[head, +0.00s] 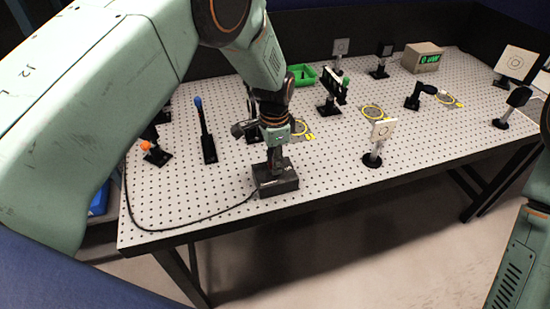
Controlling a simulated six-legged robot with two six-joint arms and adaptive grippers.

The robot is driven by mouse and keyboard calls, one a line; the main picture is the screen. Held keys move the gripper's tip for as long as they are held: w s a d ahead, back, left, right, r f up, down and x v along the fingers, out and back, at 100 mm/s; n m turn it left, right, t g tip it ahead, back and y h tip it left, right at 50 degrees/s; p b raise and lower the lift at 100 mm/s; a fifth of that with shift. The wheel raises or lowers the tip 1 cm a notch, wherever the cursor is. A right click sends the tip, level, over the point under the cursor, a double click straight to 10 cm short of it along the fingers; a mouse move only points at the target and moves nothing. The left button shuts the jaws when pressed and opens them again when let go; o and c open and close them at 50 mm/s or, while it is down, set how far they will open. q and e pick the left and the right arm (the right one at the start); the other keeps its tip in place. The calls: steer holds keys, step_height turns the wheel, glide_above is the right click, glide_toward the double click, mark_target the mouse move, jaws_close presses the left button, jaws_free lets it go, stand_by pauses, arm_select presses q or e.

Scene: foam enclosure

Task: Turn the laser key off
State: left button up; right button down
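My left gripper (274,168) reaches down from above onto a small black box (277,188) near the front edge of the perforated table. A black cable runs from the box to the left. The fingertips are at the top of the box, at or very near it. The laser key is not visible; the gripper may cover it. The fingers look close together, but I cannot tell whether they are shut on anything. My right gripper is out of view; only part of my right arm shows at the right edge.
Yellow rings (372,113) lie flat. The front right surface is mostly clear.

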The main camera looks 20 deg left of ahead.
arm_select(q)
steer(key=shift+f, duration=0.3)
steer(key=shift+s, duration=0.1)
steer(key=shift+d+r, duration=0.1)
steer(key=shift+d, duration=0.05)
steer(key=shift+c, duration=0.4)
jaws_close()
